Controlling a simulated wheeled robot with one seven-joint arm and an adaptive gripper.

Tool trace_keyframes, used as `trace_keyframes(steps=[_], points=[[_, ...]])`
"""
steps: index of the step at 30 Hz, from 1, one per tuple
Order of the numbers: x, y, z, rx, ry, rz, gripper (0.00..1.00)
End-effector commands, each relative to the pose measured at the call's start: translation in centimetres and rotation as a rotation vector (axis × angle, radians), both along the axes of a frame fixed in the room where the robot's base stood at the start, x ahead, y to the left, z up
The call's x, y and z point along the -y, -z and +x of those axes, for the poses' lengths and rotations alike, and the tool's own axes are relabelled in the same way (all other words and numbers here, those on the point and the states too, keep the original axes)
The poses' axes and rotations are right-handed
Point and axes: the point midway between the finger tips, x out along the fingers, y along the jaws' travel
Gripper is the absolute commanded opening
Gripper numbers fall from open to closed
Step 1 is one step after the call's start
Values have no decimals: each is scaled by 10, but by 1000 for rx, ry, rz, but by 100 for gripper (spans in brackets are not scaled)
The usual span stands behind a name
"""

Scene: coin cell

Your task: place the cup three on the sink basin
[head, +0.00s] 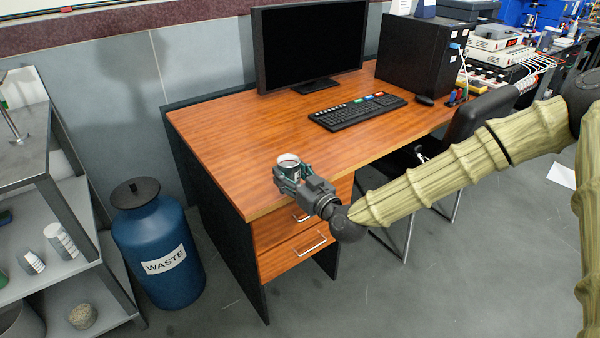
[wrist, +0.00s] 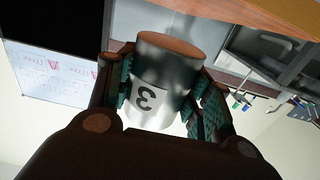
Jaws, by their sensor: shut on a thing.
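Cup three is a shiny metal cup with a white label bearing a 3. It shows large in the wrist view (wrist: 165,75), and its rim shows in the head view (head: 288,160). My gripper (head: 290,172) is shut on the cup, with one teal-padded finger on each side. It holds the cup by the desk's front left corner; I cannot tell whether the cup touches the desktop. A thin metal tap (head: 12,122) stands on a grey unit at the far left of the head view. I cannot make out a basin there.
The wooden desk (head: 225,125) carries a monitor (head: 310,45), a keyboard (head: 358,111) and a black computer case (head: 425,55). Its left part is clear. A blue waste can (head: 158,250) stands between the desk and the grey shelves (head: 75,215). A black chair (head: 480,115) stands at the right.

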Motion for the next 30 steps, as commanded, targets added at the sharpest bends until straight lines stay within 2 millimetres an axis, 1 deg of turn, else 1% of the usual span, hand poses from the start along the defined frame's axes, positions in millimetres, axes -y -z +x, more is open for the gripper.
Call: trace_keyframes(steps=[1,6,9,12,19,27,30], points=[[4,1,10,2,3,2,17],[16,4,40,2,3,1,17],[21,6,54,2,2,1,17],[24,6,63,2,2,3,17],[26,10,68,0,0,1,17],[25,36,67,-1,0,1,17],[25,41,67,0,0,1,17]])
